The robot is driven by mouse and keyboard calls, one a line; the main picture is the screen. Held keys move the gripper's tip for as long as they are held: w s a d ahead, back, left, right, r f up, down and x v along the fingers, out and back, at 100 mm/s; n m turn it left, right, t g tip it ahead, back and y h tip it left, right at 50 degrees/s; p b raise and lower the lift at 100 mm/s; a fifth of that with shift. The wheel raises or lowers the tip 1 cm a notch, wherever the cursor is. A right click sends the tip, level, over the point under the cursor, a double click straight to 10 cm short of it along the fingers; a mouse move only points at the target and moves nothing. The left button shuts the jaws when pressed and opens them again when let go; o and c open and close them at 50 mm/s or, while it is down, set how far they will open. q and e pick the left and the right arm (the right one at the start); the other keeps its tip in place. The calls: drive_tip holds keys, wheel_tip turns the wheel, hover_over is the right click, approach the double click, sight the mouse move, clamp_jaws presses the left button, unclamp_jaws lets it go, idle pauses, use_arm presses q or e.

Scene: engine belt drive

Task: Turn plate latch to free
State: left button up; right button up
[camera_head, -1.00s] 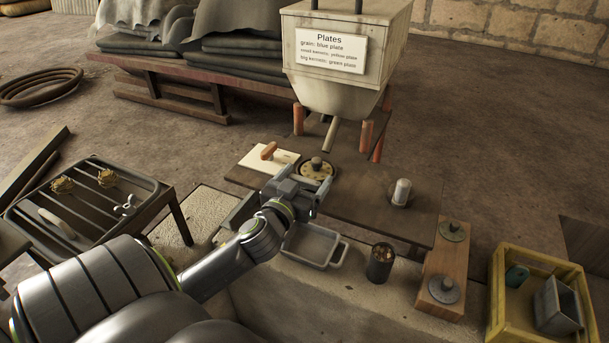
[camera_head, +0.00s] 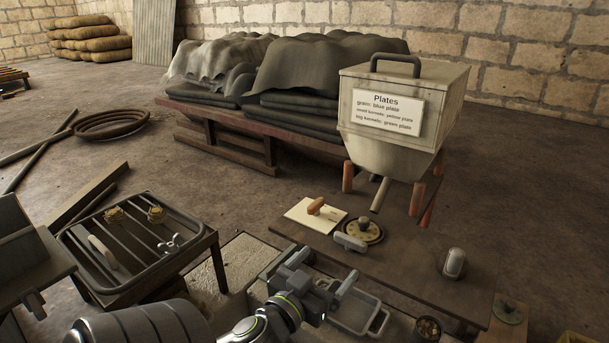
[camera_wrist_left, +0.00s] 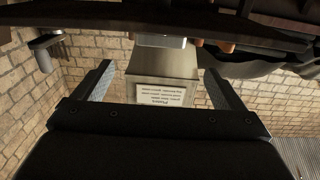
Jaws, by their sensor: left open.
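A grey bar-shaped piece (camera_head: 350,243), which looks like the plate latch, lies at the near edge of a round yellowish plate (camera_head: 366,229) with a knob, on the dark board (camera_head: 405,262). A pale grey block, probably the same bar, shows in the left wrist view (camera_wrist_left: 160,41) ahead between the fingers. My left gripper (camera_head: 310,273) is open and empty, on the near side of the bar and apart from it. Both its fingers show wide apart in the left wrist view (camera_wrist_left: 158,82). My right gripper is not in view.
The hopper (camera_head: 390,132) with its plates sign stands behind the board. A cream panel with an orange-brown handle (camera_head: 300,215) lies left of the plate; a metal-capped cylinder (camera_head: 453,263) stands right. A grey tray (camera_head: 372,306) is below the gripper, a barred rack (camera_head: 130,240) at left.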

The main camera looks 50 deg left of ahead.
use_arm(q)
drive_tip(key=p+v, duration=0.2)
drive_tip(key=v, duration=0.4)
drive_tip(key=shift+s, duration=0.3)
drive_tip(key=shift+d, duration=0.1)
